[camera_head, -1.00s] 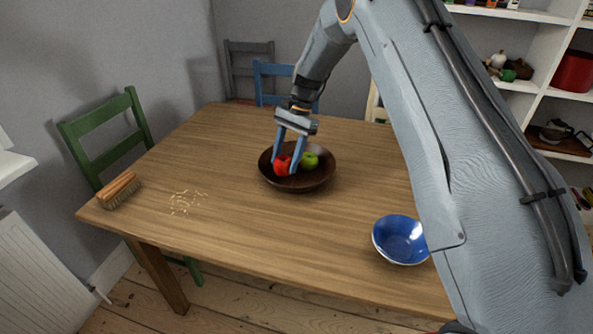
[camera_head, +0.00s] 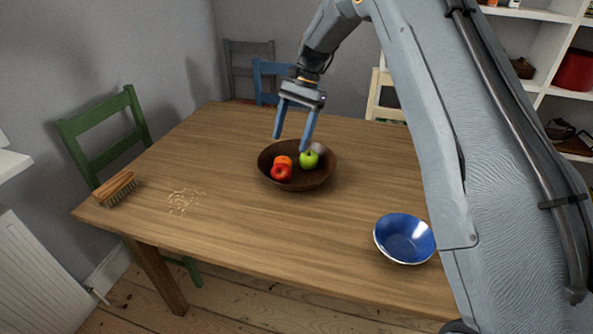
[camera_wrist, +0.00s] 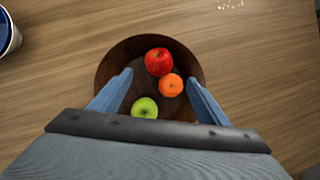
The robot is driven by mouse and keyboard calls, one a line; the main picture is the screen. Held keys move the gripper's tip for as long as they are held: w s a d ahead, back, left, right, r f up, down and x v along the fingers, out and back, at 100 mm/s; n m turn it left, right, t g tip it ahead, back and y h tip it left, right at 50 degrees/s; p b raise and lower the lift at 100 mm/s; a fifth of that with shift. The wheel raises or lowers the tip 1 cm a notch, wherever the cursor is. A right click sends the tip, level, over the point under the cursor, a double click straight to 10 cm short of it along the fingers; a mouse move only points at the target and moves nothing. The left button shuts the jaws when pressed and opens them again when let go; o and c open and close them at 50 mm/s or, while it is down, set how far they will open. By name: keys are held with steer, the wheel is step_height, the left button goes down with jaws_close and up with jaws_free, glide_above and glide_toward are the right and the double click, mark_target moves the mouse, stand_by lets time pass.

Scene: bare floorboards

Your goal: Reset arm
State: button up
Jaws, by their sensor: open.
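My gripper (camera_head: 290,142) is open and empty, with its blue fingers apart above the dark wooden bowl (camera_head: 310,184). In the bowl lie a red apple (camera_head: 281,173), an orange (camera_head: 284,160) and a green apple (camera_head: 309,159). The wrist view looks down between the fingers (camera_wrist: 159,92) at the bowl (camera_wrist: 112,66), with the red apple (camera_wrist: 158,62), the orange (camera_wrist: 171,85) and the green apple (camera_wrist: 145,108) inside. The fingers appear clear of the fruit.
A blue bowl (camera_head: 404,239) stands at the front right of the wooden table (camera_head: 250,238). A brush (camera_head: 116,188) and scattered crumbs (camera_head: 185,200) lie at the left. A green chair (camera_head: 107,135), a blue chair (camera_head: 268,78) and white shelves (camera_head: 545,45) stand around the table.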

steer(key=s+d+n+t+h, duration=0.1)
steer(key=s+d, duration=0.4)
steer(key=s, duration=0.6)
steer(key=s+d+n+t+h, duration=0.1)
steer(key=s+d+n, duration=0.3)
steer(key=s, duration=0.8)
steer(key=s+d+n+t+h, duration=0.1)
steer(key=s+d+n, duration=0.2)
steer(key=s+d, duration=0.3)
steer(key=s, duration=0.5)
steer(key=shift+s+d+f, duration=0.2)
steer(key=shift+s+d, duration=0.05)
steer(key=shift+s, duration=0.05)
